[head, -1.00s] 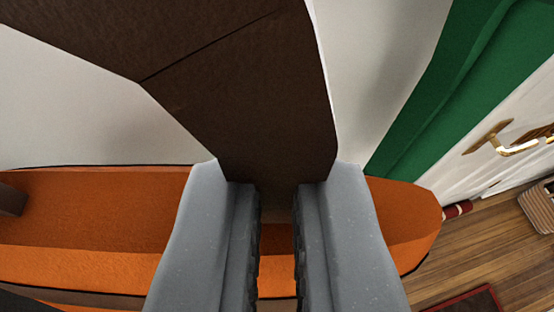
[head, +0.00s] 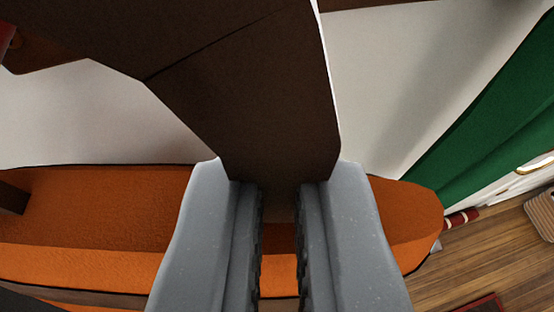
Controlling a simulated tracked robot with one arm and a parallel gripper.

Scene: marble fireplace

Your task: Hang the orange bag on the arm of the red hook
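The orange bag (head: 100,215) fills the lower part of the head view, behind and below my gripper. Its wide dark brown strap (head: 255,95) rises from between the fingers toward the top. My gripper (head: 280,200) is closed on this strap, with a narrow gap between the grey fingers where the strap sits. A small red piece (head: 5,40) shows at the top left edge beside the brown strap. It may be part of the red hook, but too little shows to tell.
A pale wall (head: 400,80) stands behind the bag. A green upright surface (head: 490,140) is at the right, beside a white door with a brass handle (head: 535,165). Wooden floor (head: 490,260) lies at the lower right, with a red-and-white object (head: 461,218) on it.

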